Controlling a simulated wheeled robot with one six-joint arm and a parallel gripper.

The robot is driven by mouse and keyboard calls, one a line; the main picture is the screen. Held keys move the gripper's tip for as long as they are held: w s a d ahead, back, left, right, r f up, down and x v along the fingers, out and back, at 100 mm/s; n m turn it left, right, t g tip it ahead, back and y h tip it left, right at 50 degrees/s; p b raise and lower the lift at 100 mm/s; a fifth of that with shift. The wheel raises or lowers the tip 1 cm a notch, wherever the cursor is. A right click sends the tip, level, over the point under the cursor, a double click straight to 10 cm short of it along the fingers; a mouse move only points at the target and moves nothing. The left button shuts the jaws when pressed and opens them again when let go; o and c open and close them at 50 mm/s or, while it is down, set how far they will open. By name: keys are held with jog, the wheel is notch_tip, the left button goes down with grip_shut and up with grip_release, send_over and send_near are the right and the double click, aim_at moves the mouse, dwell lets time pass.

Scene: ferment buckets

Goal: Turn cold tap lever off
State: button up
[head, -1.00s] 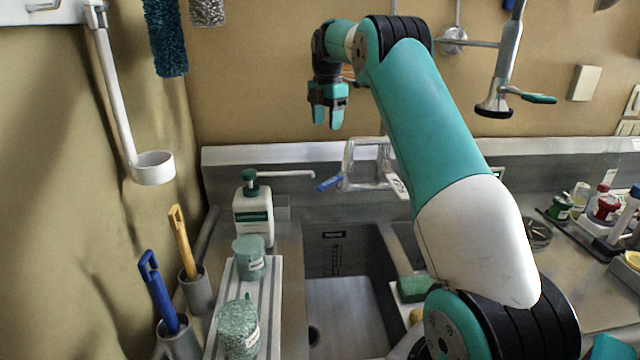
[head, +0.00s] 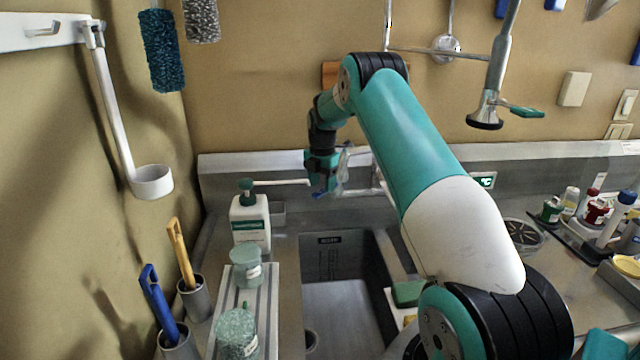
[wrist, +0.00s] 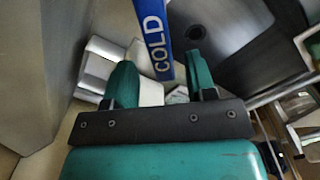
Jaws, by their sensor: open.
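The cold tap lever is a blue bar marked COLD (wrist: 155,40) in the wrist view. It runs from the top edge down to between my gripper's fingers. In the head view only a small blue part of the lever (head: 320,194) shows beside the fingertips. My gripper (wrist: 160,85) is open, with one teal finger on each side of the lever. In the head view my gripper (head: 322,180) is lowered at the tap behind the sink and hides much of the tap. I cannot tell whether either finger touches the lever.
The sink basin (head: 345,305) lies below and in front of the tap. A soap pump bottle (head: 250,222) stands left of the tap, its long spout reaching toward my gripper. A hanging spray head (head: 485,110) is at the right. A green sponge (head: 407,293) lies by the sink.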

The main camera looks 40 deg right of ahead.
jog(key=shift+f, duration=0.8)
